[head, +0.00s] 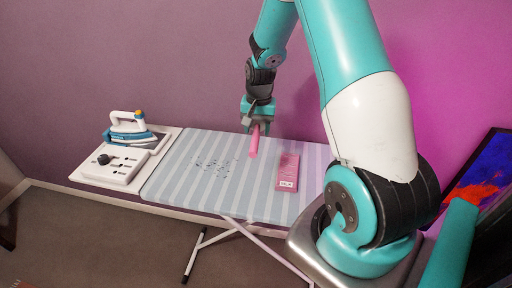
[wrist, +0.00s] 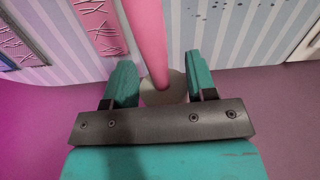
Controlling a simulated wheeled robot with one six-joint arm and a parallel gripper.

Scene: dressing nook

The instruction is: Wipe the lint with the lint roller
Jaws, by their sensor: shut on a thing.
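The lint roller (head: 254,145) is a pink cylinder that my gripper (head: 258,122) holds above the ironing board. In the wrist view the pink roller (wrist: 148,38) runs up from between the two teal fingers of my gripper (wrist: 163,88), which are shut on its pale end. The lint (head: 213,165) is a patch of small dark specks on the striped board cover, left of the roller. A few specks of lint (wrist: 222,6) also show at the top of the wrist view. I cannot tell whether the roller touches the cover.
The striped ironing board (head: 178,186) stands along the wall. A pink box (head: 288,172) lies on it, right of the roller. An iron (head: 130,130) sits on the white rest (head: 104,172) at the left end. A dark picture (head: 482,170) leans at the right.

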